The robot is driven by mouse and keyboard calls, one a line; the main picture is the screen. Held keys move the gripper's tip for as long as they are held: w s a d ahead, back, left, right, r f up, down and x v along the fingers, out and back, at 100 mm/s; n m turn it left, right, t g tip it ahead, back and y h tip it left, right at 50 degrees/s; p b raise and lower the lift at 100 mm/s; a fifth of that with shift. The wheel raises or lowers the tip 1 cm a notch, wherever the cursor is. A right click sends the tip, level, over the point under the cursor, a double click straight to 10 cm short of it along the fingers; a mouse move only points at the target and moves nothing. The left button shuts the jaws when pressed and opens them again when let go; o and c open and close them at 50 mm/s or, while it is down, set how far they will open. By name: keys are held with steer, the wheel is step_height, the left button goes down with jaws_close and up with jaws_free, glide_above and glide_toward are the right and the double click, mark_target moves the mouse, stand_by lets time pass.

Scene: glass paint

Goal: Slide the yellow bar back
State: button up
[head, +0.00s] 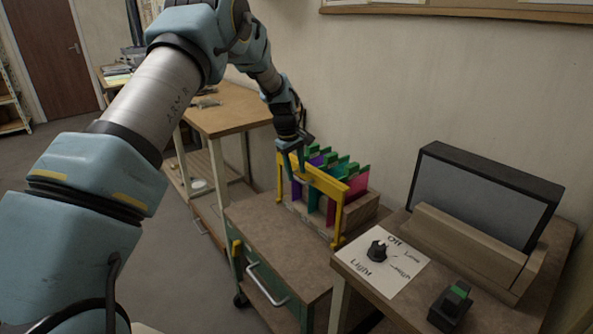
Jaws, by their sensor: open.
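The yellow bar (328,180) is a yellow frame with upright legs, standing across the front of a wooden rack (362,211) on the cabinet. Coloured glass panes (357,188) with green top edges stand in the rack behind the bar, among them purple and pink ones. My gripper (297,173) points down at the left part of the bar and overlaps it in the picture. Its fingers are small and partly lost against the bar and panes, so I cannot tell whether they touch it. It is open.
The rack stands on a wheeled cabinet (268,238) with a clear brown top at the left. A nearer table at the right holds a light knob (377,250), a green-topped switch (452,303) and a dark-framed panel (482,193) in a wooden holder. A wooden table (228,112) stands behind.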

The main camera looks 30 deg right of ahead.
steer(key=shift+d+f, duration=0.1)
steer(key=shift+f, duration=0.45)
jaws_close()
stand_by(1.1)
